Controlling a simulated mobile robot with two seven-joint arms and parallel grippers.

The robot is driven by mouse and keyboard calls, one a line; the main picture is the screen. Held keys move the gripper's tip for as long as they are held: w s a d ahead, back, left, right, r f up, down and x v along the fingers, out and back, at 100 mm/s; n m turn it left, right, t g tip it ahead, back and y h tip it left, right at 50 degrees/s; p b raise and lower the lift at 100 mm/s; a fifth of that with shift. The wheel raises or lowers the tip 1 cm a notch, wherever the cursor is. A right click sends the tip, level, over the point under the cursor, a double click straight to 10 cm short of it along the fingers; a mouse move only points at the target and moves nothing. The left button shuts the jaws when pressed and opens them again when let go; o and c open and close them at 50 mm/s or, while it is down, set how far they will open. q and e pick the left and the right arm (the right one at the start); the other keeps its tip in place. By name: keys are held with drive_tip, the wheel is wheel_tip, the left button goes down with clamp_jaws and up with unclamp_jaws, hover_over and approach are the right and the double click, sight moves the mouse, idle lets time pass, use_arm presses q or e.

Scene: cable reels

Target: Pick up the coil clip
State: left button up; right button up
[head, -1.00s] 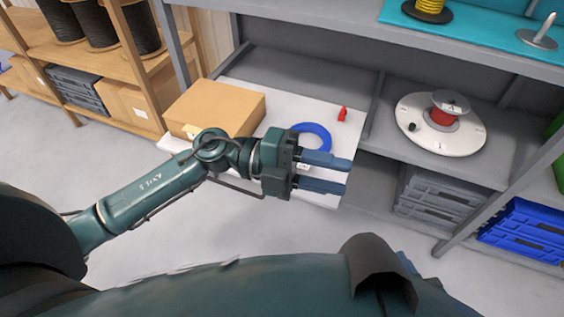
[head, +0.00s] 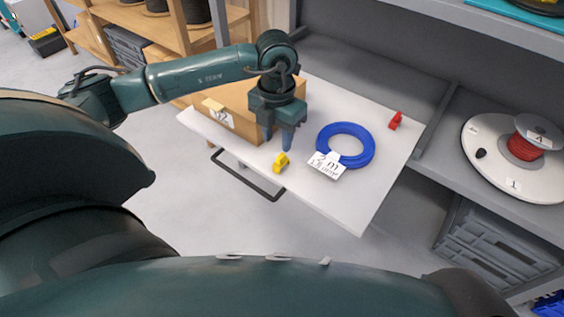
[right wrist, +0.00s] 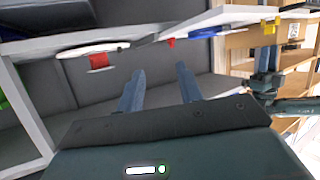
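A small yellow clip (head: 281,162) lies on the white pull-out board (head: 352,213) near its front edge. A blue coil (head: 345,146) with a white label (head: 327,165) lies to its right. A small red clip (head: 395,120) stands farther back on the board. My left gripper (head: 278,144) points down just behind the yellow clip, its fingers apart with nothing seen between them. In the right wrist view, the yellow clip (right wrist: 270,26), blue coil (right wrist: 203,32) and red clip (right wrist: 172,43) show near the top. My right gripper (right wrist: 158,82) is open and empty, away from them.
A cardboard box (head: 225,103) stands on the board's left, close beside my left gripper. A dark handle (head: 247,178) juts from the board's front. A red-wound reel (head: 524,147) on a white disc sits on the grey shelf at right.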

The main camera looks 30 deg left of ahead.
sight(281, 156)
use_arm(q)
drive_tip(key=f, duration=0.2)
drive_tip(key=f+b, duration=0.1)
drive_tip(key=f, duration=0.1)
drive_tip(key=d+f, duration=0.1)
drive_tip(key=f, duration=0.1)
drive_tip(key=shift+f, duration=0.25)
clamp_jaws()
use_arm(e)
drive_tip(key=shift+w+a+t, duration=0.1)
drive_tip(key=shift+w+t, duration=0.3)
drive_tip(key=shift+t, duration=0.1)
use_arm(q)
wheel_tip(281, 156, up, 10)
drive_tip(key=shift+r+p, duration=0.1)
drive_tip(key=shift+p, duration=0.8)
use_arm(e)
drive_tip(key=shift+s+d+r+g, duration=0.2)
drive_tip(key=shift+s+r+g, duration=0.1)
drive_tip(key=shift+s+g, duration=0.2)
